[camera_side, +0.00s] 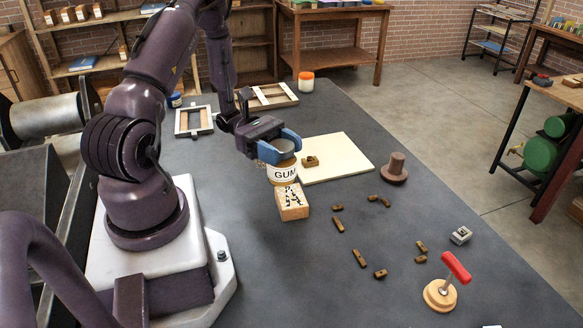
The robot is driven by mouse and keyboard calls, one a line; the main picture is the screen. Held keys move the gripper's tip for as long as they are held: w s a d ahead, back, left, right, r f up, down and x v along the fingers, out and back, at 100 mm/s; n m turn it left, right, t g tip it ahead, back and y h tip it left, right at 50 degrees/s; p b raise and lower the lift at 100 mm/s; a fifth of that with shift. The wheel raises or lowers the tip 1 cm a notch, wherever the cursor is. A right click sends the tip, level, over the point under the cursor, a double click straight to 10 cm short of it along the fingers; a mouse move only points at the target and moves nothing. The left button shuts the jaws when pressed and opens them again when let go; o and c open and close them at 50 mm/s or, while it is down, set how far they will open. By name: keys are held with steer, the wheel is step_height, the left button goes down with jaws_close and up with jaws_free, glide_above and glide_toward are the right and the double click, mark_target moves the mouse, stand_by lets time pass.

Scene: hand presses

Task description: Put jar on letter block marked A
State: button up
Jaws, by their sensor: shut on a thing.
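My gripper (278,148) has blue fingers and is shut on the jar near its top. The jar (283,174) has a dark lid and a pale label reading "GUM", and is upright. Just below it is a wooden block (292,207) with black marks on its pale top; I cannot read a letter A there. The jar's base overlaps the back edge of this block in the picture, and I cannot tell whether they touch. A smaller brown block (310,161) lies on the cream board.
The cream board (345,160) lies behind. Several small brown pieces (338,226) are scattered to the right. A brown knobbed piece (395,168), a grey metal piece (461,235) and a red-handled tool (455,268) stand further right. Wooden frames (194,121) lie at the back left.

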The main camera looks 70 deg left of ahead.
mark_target(292, 168)
steer(key=shift+w+a+f, duration=0.25)
steer(key=shift+w+f, duration=0.25)
steer(key=shift+f, duration=0.15)
steer(key=shift+w+a+f, duration=0.2)
steer(key=shift+w+f, duration=0.3)
steer(key=shift+f, duration=0.1)
steer(key=shift+w+a+f, duration=0.1)
steer(key=shift+w+f, duration=0.1)
steer(key=shift+f, duration=1.6)
steer(key=shift+f, duration=0.1)
steer(key=o, duration=1.5)
steer(key=shift+c, duration=0.2)
